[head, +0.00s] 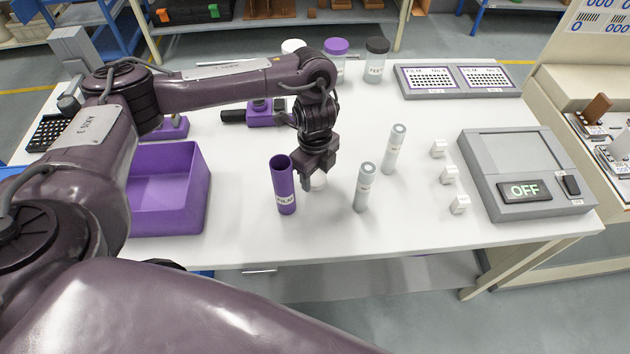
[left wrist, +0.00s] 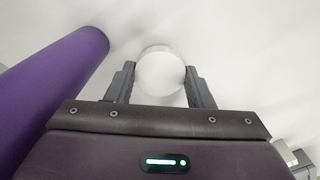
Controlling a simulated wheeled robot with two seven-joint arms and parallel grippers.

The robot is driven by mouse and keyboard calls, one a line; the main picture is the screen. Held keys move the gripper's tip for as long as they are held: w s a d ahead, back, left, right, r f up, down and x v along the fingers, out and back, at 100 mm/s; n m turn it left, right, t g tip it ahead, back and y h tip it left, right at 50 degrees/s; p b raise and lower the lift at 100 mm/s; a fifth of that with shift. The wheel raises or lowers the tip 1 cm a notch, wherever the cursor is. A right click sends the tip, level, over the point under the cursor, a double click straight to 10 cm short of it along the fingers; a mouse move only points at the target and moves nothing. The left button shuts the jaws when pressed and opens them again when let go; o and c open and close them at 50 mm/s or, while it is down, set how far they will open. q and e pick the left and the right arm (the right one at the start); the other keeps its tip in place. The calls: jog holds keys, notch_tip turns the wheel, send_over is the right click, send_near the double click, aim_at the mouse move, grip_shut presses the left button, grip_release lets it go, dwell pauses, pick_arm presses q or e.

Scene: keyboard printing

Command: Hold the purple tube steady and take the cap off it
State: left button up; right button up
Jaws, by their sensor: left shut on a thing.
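The purple tube (head: 284,188) stands upright near the front middle of the white table. Its top is open and shows a dark inside; it has a white label low on its side. My left gripper (head: 316,181) is just right of the tube, low over the table, shut on a round white cap (head: 319,183). In the left wrist view the white cap (left wrist: 160,72) sits between both fingers (left wrist: 160,83), apart from the purple tube (left wrist: 55,85) at the left. I cannot tell whether the cap touches the table. My right gripper is not in view.
Two grey tubes (head: 364,188) (head: 394,150) stand close on the right. Several small white blocks (head: 449,174) and a grey device reading OFF (head: 525,150) are further right. A purple bin (head: 190,205) is at left. Lidded jars (head: 376,62) and a tray (head: 457,80) stand behind.

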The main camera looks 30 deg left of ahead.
aim_at(315, 177)
pick_arm(q)
jog(key=shift+f, duration=1.2)
jog(key=shift+f, duration=0.1)
jog(key=o, duration=1.1)
notch_tip(315, 177, up, 12)
jog(key=p, duration=0.3)
